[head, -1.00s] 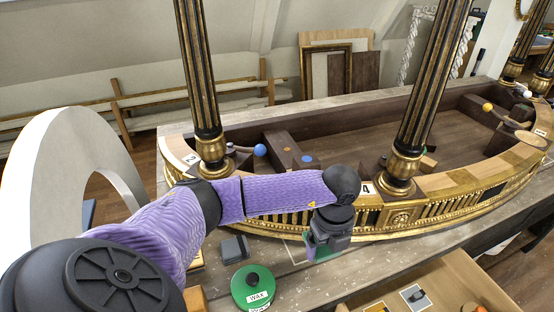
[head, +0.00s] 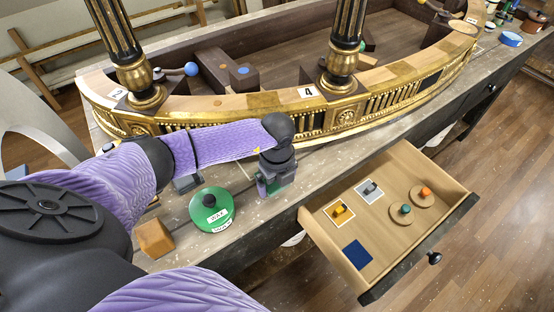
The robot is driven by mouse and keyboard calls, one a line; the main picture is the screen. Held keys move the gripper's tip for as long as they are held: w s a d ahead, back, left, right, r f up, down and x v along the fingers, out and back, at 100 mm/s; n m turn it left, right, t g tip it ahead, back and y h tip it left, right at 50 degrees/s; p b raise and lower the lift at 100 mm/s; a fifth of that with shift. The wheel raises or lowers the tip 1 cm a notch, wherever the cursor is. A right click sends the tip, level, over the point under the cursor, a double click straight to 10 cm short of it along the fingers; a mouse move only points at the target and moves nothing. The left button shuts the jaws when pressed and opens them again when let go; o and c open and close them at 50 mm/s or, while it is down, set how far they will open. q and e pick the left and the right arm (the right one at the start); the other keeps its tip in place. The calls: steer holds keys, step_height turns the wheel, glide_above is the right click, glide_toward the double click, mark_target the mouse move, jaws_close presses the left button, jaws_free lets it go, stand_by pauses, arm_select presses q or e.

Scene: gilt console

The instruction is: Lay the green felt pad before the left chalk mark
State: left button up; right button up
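My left gripper (head: 270,190) points down at the bench top, in front of the gilt console and to the right of the green wax tin. A little green shows around its fingertips. I cannot make out whether this is the green felt pad, and the gripper's own body hides how far its fingers are apart. No separate green pad lies in plain sight. I cannot make out a chalk mark in the head view now; the arm and gripper cover part of the bench there. My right gripper is out of view.
The wax tin (head: 211,210), a wooden block (head: 154,238) and a grey block (head: 187,183) stand close to my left arm. The console (head: 380,100) rises behind. An open drawer (head: 388,255) at the right holds a blue square (head: 357,254) and several small pieces.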

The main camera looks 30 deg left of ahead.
arm_select(q)
steer(key=shift+r, duration=0.15)
step_height(320, 180, up, 12)
steer(key=p, duration=0.3)
